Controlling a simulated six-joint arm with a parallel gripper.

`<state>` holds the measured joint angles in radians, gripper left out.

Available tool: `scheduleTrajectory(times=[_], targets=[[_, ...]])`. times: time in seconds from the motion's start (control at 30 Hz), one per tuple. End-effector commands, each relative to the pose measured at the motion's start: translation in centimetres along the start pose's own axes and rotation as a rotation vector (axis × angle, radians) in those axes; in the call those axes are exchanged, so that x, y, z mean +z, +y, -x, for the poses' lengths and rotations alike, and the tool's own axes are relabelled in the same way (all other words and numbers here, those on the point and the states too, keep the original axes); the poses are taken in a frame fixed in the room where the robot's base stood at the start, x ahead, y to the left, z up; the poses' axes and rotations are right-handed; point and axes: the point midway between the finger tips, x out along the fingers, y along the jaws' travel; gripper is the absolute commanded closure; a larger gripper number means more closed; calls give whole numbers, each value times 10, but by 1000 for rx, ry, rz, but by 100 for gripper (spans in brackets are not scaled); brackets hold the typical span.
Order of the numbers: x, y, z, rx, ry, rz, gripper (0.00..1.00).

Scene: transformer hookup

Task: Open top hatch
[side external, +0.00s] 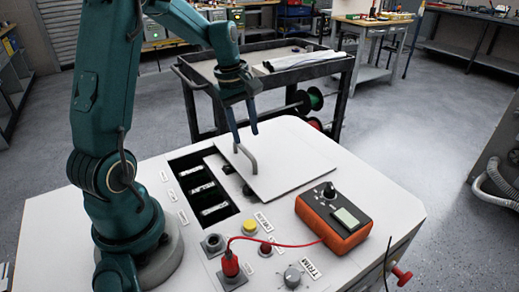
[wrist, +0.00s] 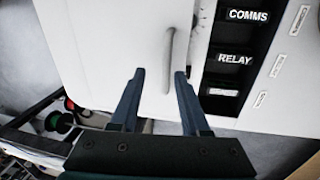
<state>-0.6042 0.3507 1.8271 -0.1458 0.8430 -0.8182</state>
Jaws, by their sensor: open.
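The top hatch (side external: 290,165) is a flat pale square panel lying on the white cabinet top. It lies to the right of a dark opening (side external: 203,187) that shows several labelled slots. A grey bent bar handle (side external: 247,160) stands on the panel near its left edge. My gripper (side external: 246,139) points down at the handle, jaws open and empty. In the wrist view, the handle (wrist: 169,62) lies between or just beyond the fingertips (wrist: 159,74), closer to the right finger. I cannot tell whether either finger touches it. The slots there read COMMS and RELAY.
An orange meter (side external: 337,218) stands on the cabinet top at front right, its red lead running to a red plug (side external: 230,264). A yellow button (side external: 249,228) and a knob (side external: 292,277) are near. A dark cart (side external: 340,85) stands behind the cabinet.

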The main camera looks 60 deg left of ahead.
Motion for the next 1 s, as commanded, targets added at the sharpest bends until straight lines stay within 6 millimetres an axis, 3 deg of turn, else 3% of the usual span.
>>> scheduleTrajectory(times=[0.1,0.23,0.6,0.93,0.97,1.0], targets=[[0,-12,8,22,9,43,54],[-4,-13,10,32,20,57,54],[-5,-12,-33,29,18,59,54],[-5,-12,-38,31,20,58,54],[-5,-12,-38,31,20,58,58],[-5,-12,-38,31,20,58,73]])
